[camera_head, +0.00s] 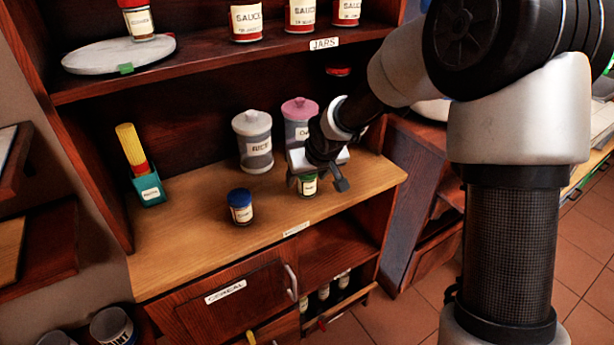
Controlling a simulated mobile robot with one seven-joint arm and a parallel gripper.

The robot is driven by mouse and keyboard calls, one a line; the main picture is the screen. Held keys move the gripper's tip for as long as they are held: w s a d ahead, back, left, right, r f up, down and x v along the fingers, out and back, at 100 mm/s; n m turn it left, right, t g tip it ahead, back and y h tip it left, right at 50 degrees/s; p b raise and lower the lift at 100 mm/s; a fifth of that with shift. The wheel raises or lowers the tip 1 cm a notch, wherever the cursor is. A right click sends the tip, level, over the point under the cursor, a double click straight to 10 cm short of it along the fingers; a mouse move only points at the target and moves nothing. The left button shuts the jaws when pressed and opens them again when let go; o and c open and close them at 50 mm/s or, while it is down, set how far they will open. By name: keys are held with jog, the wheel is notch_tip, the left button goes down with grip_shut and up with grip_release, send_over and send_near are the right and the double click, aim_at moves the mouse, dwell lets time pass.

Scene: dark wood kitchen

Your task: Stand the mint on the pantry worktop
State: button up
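A small jar with a green lid and a pale label (308,186) stands upright on the wooden pantry worktop (185,252), near its front edge on the right. The label is too small to read, but the green lid may mark it as the mint. My gripper (316,182) is over this jar, with a finger on either side of it. The right fingertip looks apart from the jar, so the gripper appears open; contact on the left side cannot be told.
A blue-lidded jar (240,206) stands to the left on the worktop. Behind are a grey rice canister (253,141) and a pink-lidded canister (299,118). A teal pasta holder (149,189) stands at the left. The shelf above (215,68) holds sauce jars. The worktop's front left is clear.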

jog(key=shift+s+r+p, duration=0.1)
jog(key=shift+r+p, duration=0.25)
jog(key=shift+r, duration=0.25)
jog(key=p+v, duration=0.4)
jog(key=v, duration=0.7)
jog(key=shift+d, duration=0.15)
jog(key=shift+s, duration=0.1)
